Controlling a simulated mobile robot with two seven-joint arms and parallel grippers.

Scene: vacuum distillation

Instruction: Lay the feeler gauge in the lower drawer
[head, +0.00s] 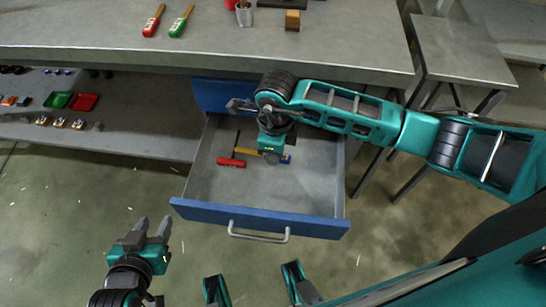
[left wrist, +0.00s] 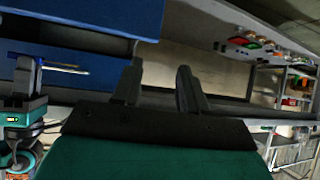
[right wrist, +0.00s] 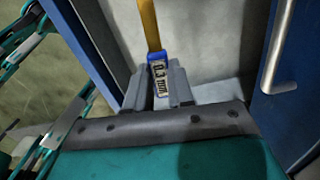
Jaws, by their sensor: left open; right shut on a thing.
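The feeler gauge has a blue end (right wrist: 156,60) marked "0.3 mm" and a yellow-orange strip (right wrist: 151,22). My right gripper (right wrist: 158,85) is shut on its blue end. In the head view the gauge (head: 286,159) shows partly under my right gripper (head: 272,155), over the open lower drawer (head: 310,190). Whether it touches the drawer floor I cannot tell. The left wrist view also shows the strip (left wrist: 65,69), sticking out level. My left gripper (head: 153,237) is open and empty, outside the drawer to its left.
A red tool (head: 232,162) lies in the drawer's left half. The blue drawer front (head: 255,217) has a metal handle (head: 259,237). Red (head: 153,22) and green (head: 181,22) tools lie on the bench top. A low shelf (head: 130,130) with small parts is at left. The drawer's right half looks clear.

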